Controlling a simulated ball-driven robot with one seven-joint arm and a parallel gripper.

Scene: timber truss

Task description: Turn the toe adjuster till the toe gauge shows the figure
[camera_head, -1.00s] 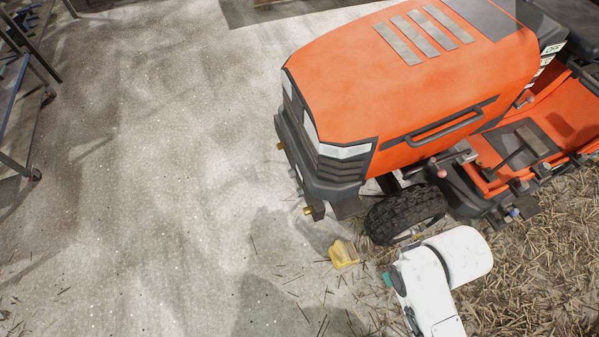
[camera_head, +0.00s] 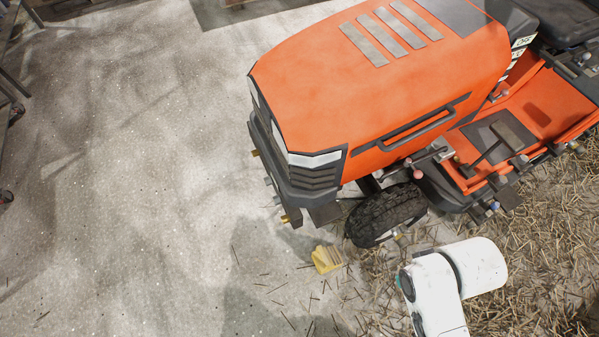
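An orange ride-on tractor (camera_head: 390,90) stands on the concrete, its dark grille facing left. Its black front wheel (camera_head: 380,218) shows on the near side. The toe adjuster and the toe gauge cannot be made out; small rods and fittings by the wheel are too small to tell apart. My white arm (camera_head: 440,295) reaches in at the bottom right, near the wheel. My gripper cannot be seen in this view.
A yellow block-like object (camera_head: 327,259), perhaps a wheel chock, lies on the floor in front of the wheel. Straw (camera_head: 545,260) covers the ground at lower right. The concrete floor (camera_head: 120,190) at left is clear. A dark metal frame (camera_head: 8,110) stands at the left edge.

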